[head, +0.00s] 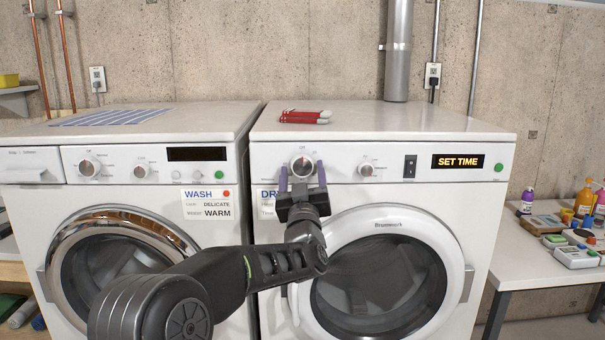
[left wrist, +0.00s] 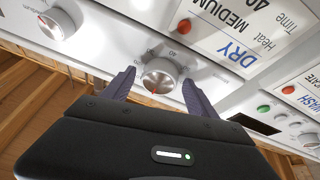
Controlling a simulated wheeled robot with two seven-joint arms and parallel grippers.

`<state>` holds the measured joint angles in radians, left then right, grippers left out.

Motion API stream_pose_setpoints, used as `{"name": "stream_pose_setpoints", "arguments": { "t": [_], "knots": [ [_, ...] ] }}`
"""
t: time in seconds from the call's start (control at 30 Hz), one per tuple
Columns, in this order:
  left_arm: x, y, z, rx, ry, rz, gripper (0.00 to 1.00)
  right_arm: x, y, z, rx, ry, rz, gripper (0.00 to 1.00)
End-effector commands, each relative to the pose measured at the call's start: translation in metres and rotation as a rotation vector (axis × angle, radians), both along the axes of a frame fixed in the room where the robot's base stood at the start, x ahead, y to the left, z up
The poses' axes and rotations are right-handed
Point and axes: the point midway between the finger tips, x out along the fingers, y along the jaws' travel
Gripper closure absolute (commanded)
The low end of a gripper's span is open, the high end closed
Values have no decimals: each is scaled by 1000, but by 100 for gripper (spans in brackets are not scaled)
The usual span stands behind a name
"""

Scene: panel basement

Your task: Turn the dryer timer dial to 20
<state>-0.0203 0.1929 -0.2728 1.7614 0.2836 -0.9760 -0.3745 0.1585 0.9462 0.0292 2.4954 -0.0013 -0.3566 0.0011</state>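The dryer timer dial (head: 302,166) is a round silver knob with a red mark, on the left part of the dryer's front panel. In the left wrist view the dial (left wrist: 160,77) sits between the two purple fingers, with printed numbers around it partly readable. My left gripper (head: 303,178) is open, one finger on each side of the dial; whether the fingers touch it I cannot tell. The dryer display (head: 459,162) reads SET TIME. A DRY card (head: 267,202) beside the dial is partly hidden by my gripper. My right gripper does not show.
A second, smaller dryer knob (head: 367,169) and a black switch (head: 410,167) sit right of the dial. The washer (head: 30,217) stands on the left. Red-and-white items (head: 306,117) lie on the dryer top. A side table (head: 535,247) with bottles is at right.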

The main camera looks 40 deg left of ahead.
Motion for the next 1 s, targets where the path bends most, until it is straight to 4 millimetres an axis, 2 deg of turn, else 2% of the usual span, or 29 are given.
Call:
{"name": "stream_pose_setpoints", "arguments": {
  "t": [0.07,0.67,1.0],
  "knots": [
    [0,0,0,0,0,0,40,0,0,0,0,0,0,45],
    [0,-1,0,0,0,-1,89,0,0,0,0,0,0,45],
    [0,0,-1,24,19,-1,90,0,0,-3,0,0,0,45]
  ]
}}
